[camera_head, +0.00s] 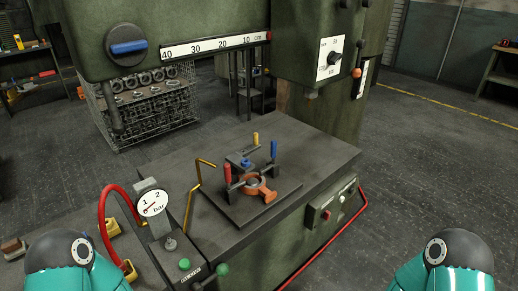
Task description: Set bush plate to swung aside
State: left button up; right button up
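A drill fixture stands on a dark base plate (242,213) on the machine table. An orange valve casting (268,196) sits in it. A small dark plate with a blue part (240,160) shows over or just behind the casting; it may be the bush plate, but I cannot tell its exact position. A red handle (227,173), a blue handle (274,151) and a yellow handle (255,139) stand up around it. Only teal parts of my two arms show at the bottom left and bottom right corners. Neither gripper is in view.
A green drilling machine (185,25) overhangs the table (320,150). A pressure gauge (152,203) with a red hose and a green-button panel (184,264) stands at the front left. A bent yellow rod (199,177) rises beside the fixture. A wire crate (150,105) of castings stands behind.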

aim_at(235, 160)
jog(key=z, duration=0.1)
jog(key=i, duration=0.1)
jog(key=u, duration=0.15)
jog(key=k, duration=1.3)
jog(key=z, duration=0.45)
jog(key=i, duration=0.85)
jog(key=z, duration=0.7)
jog(key=i, duration=1.5)
jog(key=u, duration=0.85)
